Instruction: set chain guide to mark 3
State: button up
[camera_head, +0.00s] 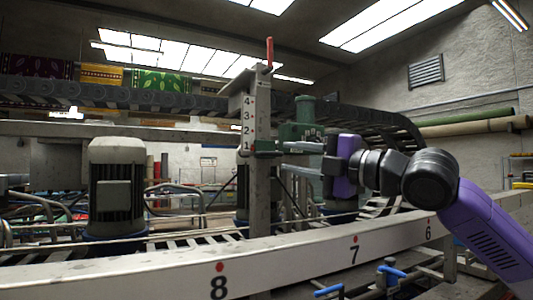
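A grey upright post (261,115) carries a white scale (248,122) with marks 1 to 4, counting upward, each with a red dot. A green bracket (264,147) sits on the post level with about mark 1; I take it to be the chain guide's slider. A red handle (269,53) stands at the post's top. My gripper (287,148), with a purple and black body, reaches in from the right. A pale finger points left at the bracket's right side; I cannot tell whether it touches. The finger gap is not clear.
A dark cable chain (110,95) runs behind the post and curves down at right. A green motor (303,125) stands just behind my gripper. A pale beam (290,255) numbered 6 to 8 crosses the front. A grey motor (117,180) stands at left.

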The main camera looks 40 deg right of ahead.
aim_at(274, 152)
jog(key=shift+w+a+r+p, duration=0.15)
jog(key=shift+w+p, duration=0.1)
jog(key=shift+w, duration=0.75)
jog(key=shift+w+a+r+p, duration=0.1)
jog(key=shift+w+r+p, duration=0.1)
jog(key=shift+w, duration=0.8)
jog(key=shift+w+a+r+p, duration=0.15)
jog(key=shift+w+p, duration=0.1)
jog(key=shift+w, duration=0.75)
jog(key=c, duration=0.6)
grip_shut()
jog(key=shift+r, duration=0.15)
